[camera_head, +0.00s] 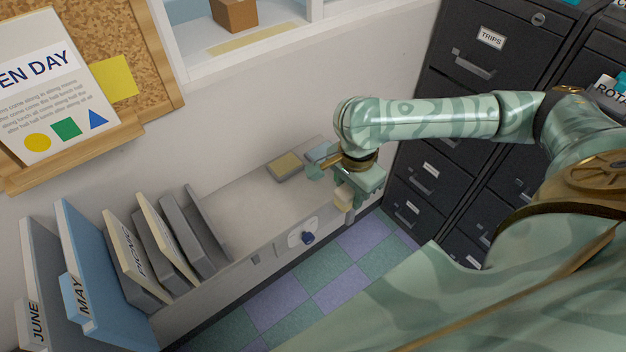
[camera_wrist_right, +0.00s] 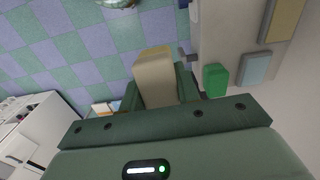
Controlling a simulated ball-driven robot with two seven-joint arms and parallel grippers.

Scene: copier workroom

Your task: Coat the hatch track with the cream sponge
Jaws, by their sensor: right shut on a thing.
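The cream sponge (camera_head: 344,197) is a pale block held in my right gripper (camera_head: 352,188), beyond the front edge of the low grey counter. In the right wrist view the sponge (camera_wrist_right: 155,78) sits between the fingers, with the checked floor behind it. The wall hatch shows at the top of the head view; its white lower frame (camera_head: 290,42) is well above and left of the gripper. I cannot pick out the track's groove on it. My left gripper is not in view.
On the counter (camera_head: 250,202) are a grey tray with a yellow top (camera_head: 286,166), a light blue block (camera_head: 319,152) and a green block (camera_wrist_right: 215,80). Upright folders (camera_head: 135,260) stand left. Dark filing cabinets (camera_head: 480,65) rise right. A cardboard box (camera_head: 234,14) is inside the hatch.

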